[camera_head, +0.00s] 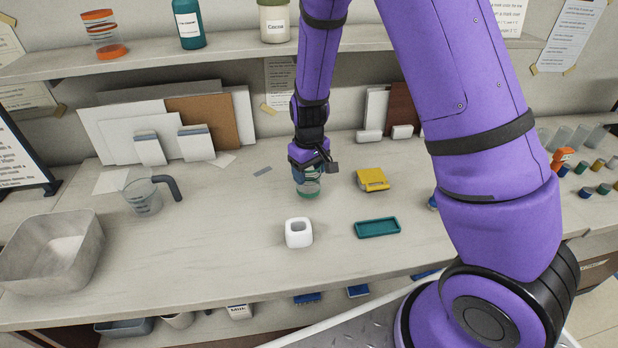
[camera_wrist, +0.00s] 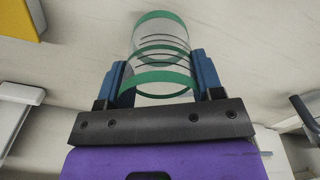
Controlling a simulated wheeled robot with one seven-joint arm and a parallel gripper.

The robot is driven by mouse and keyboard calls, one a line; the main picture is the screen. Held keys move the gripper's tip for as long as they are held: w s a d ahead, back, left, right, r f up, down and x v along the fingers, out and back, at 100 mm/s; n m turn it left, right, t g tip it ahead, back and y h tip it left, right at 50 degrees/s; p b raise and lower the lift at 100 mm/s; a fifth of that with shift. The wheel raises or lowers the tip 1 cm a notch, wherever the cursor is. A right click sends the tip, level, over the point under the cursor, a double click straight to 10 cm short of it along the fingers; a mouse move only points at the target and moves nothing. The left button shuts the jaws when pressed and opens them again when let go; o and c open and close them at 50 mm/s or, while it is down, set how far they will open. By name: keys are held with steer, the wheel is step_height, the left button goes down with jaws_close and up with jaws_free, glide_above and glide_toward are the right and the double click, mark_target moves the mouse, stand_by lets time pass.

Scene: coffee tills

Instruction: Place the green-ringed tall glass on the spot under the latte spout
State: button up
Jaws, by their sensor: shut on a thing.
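The green-ringed tall glass (camera_head: 308,187) is clear, with green bands, and is upright at the middle of the counter in the head view. It also shows in the wrist view (camera_wrist: 160,57), between the two blue finger pads. My gripper (camera_head: 310,168) is shut on the glass from above and behind; its fingers hide part of the glass in the head view. I cannot tell whether the glass base touches the counter. No latte spout or marked spot can be made out in either view.
A yellow box (camera_head: 371,180) lies just right of the glass. A white square holder (camera_head: 298,232) and a teal tray (camera_head: 377,228) are in front. A measuring jug (camera_head: 143,197) and a metal bin (camera_head: 52,252) stand left. Boards lean on the back wall.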

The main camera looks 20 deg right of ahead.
steer(key=shift+f, duration=1.3)
steer(key=o, duration=0.9)
steer(key=shift+f, duration=0.15)
steer(key=shift+o, duration=0.3)
